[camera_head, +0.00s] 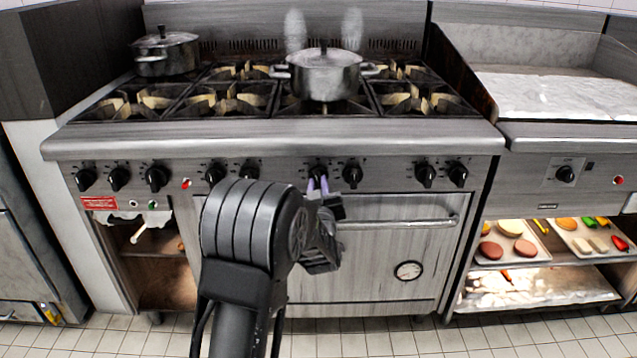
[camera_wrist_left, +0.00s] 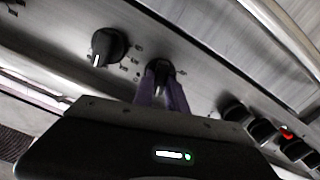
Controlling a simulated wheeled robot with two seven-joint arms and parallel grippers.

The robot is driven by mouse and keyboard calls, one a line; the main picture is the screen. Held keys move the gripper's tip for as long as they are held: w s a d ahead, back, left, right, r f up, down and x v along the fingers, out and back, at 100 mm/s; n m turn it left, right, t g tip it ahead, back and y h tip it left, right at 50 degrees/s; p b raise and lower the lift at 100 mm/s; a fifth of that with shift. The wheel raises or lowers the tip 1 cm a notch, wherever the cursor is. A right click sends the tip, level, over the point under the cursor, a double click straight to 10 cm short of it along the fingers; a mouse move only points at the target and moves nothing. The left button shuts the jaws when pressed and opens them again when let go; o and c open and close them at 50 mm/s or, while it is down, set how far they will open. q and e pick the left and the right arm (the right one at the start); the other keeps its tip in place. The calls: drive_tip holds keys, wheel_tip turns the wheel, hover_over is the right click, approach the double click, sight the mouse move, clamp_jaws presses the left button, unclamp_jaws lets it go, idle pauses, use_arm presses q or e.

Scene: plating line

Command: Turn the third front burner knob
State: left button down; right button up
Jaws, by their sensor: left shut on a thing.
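The front panel (camera_head: 285,172) of the steel range carries a row of black burner knobs. My right gripper is out of view.
A lidded pot (camera_head: 325,76) stands on the cooktop above the gripped knob, and another pot (camera_head: 165,53) at the back left. The oven handle (camera_head: 400,223) juts out below the panel. A griddle (camera_head: 560,96) stands at the right.

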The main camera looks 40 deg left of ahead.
use_arm(q)
drive_tip(key=shift+m+p, duration=0.6)
drive_tip(key=shift+m, duration=1.1)
drive_tip(key=c, duration=1.3)
unclamp_jaws()
drive_tip(key=shift+c, duration=0.2)
drive_tip(key=v, duration=0.8)
drive_tip(key=shift+p, duration=0.4)
drive_tip(key=shift+w, duration=0.1)
